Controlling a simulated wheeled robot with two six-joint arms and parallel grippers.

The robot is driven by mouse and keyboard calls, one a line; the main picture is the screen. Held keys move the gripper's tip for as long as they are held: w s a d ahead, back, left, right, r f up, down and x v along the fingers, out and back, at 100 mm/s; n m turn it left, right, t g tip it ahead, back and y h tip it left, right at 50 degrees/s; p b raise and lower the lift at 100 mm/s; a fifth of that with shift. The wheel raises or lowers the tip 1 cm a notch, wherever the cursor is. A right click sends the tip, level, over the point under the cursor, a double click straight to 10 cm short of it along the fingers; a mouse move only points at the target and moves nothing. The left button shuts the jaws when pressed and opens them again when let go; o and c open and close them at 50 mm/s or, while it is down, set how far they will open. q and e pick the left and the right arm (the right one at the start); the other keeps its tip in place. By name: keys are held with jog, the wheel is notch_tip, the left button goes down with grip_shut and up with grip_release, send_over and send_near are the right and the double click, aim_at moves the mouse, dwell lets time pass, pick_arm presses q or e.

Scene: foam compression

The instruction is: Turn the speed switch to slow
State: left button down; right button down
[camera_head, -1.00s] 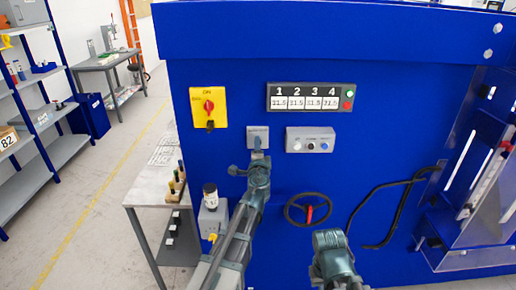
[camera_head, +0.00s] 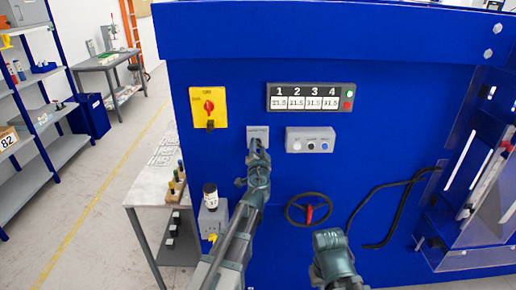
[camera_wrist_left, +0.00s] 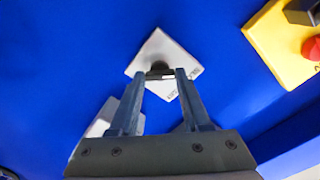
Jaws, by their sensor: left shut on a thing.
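The speed switch (camera_wrist_left: 159,66) is a small dark knob on a pale square plate (camera_head: 258,130) on the front of the blue machine. The plate also shows in the left wrist view (camera_wrist_left: 180,52), looking tilted there. My left gripper (camera_wrist_left: 160,76) is at the knob, its two fingers on either side of it and shut on it. In the head view my left gripper (camera_head: 257,147) covers the knob and the lower part of the plate, so the knob's setting cannot be read. Part of my right arm shows low in the head view, with no fingers visible.
A yellow plate with a red rotary switch (camera_head: 208,106) is up and left. A grey button box (camera_head: 310,140) is close on the right, below a numbered display (camera_head: 311,97). A handwheel (camera_head: 309,208) is lower right. A side table (camera_head: 150,188) stands left.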

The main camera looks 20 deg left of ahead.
pick_arm(q)
jog(key=shift+s, duration=0.15)
dwell(0.3)
jog(key=shift+c, duration=1.8)
grip_release()
